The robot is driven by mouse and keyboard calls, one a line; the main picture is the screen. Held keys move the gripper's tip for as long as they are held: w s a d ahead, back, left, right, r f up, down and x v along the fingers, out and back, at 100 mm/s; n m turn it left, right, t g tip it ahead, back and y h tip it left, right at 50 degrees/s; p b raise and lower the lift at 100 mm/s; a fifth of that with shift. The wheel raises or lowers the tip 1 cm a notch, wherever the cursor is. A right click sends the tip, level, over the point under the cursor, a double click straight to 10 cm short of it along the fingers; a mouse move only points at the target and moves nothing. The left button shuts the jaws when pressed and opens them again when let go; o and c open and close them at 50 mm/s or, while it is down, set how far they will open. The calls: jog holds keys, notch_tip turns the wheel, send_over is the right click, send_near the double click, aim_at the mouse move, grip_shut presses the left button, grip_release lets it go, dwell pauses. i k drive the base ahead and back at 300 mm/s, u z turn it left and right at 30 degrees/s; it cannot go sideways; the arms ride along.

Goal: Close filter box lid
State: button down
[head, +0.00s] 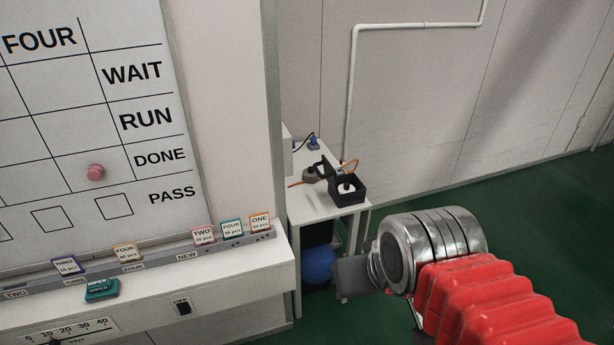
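A small dark filter box (361,196) stands on a white side table (305,207) against the back wall. Its lid (325,167) appears to be raised on the left side, tilted up. A white round part (346,187) shows inside the box. My gripper (343,278) is in front of the table, lower in the picture than the box and apart from it. Its dark end is seen from behind and the side, so the finger gap does not show. Nothing is visibly held.
A grey round item (310,175) with an orange tube lies left of the box. A blue rounded object (318,265) is under the table. A white board (90,110) and ledge (230,262) with several cards fill the left. Green floor (530,220) is clear at right.

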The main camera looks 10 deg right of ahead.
aim_at(330, 174)
jog(key=u, duration=0.45)
jog(key=i, duration=1.25)
jog(key=z, duration=0.05)
